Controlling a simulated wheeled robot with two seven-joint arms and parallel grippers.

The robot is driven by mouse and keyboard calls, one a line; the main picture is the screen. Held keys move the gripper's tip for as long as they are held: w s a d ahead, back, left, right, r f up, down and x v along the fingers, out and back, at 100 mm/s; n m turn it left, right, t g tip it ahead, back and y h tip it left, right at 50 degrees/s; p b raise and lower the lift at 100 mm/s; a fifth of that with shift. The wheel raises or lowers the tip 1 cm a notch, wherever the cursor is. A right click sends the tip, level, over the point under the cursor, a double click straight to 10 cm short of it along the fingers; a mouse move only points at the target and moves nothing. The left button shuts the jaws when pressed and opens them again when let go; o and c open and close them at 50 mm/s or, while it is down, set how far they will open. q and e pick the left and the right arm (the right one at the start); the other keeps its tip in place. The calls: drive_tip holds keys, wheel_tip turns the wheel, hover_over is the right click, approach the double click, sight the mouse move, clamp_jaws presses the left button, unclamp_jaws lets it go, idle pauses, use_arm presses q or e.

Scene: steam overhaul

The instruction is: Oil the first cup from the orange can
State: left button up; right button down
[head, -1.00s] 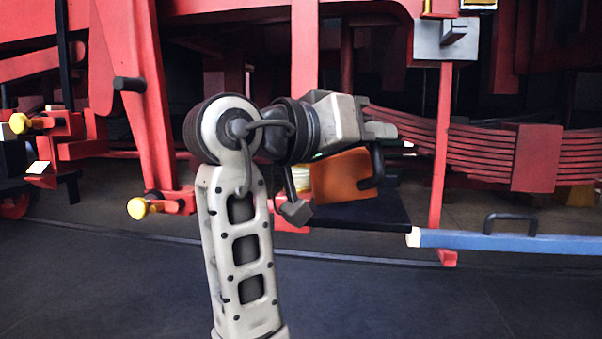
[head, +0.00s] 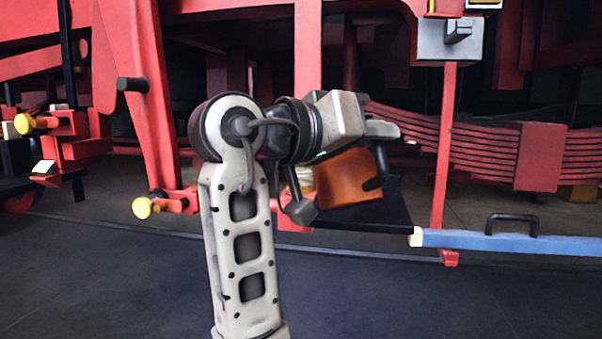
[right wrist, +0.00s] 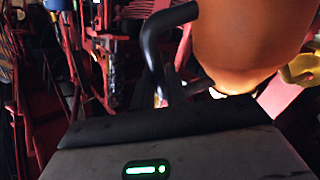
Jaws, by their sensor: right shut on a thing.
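The orange can (head: 346,180) hangs under my right gripper (head: 380,131) in the head view, tilted, with its black handle (head: 379,166) at its right side. My right gripper is shut on the can by this handle. In the right wrist view the can (right wrist: 250,38) fills the upper right, and the handle (right wrist: 152,50) curves beside it. Two yellow round caps, a lower one (head: 142,208) and an upper one (head: 24,123), stick out from red parts at the left; I cannot tell whether either is the first cup. My left gripper is not in view.
A dark flat shelf (head: 385,210) lies just below and behind the can. A blue bar (head: 520,243) with a black handle extends to the right. Red leaf springs (head: 470,145) and a red upright post (head: 442,150) stand behind. The dark floor in front is clear.

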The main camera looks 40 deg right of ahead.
drive_tip(key=shift+r, duration=0.1)
idle(0.3)
drive_tip(key=shift+w+r+p, duration=0.1)
drive_tip(key=shift+r+p, duration=0.1)
drive_tip(key=shift+p, duration=0.3)
drive_tip(key=shift+r+n, duration=0.1)
drive_tip(key=shift+n, duration=0.2)
idle(3.8)
drive_tip(key=shift+w+r+p, duration=0.15)
drive_tip(key=shift+r+p, duration=0.35)
drive_tip(key=shift+p, duration=0.35)
idle(2.2)
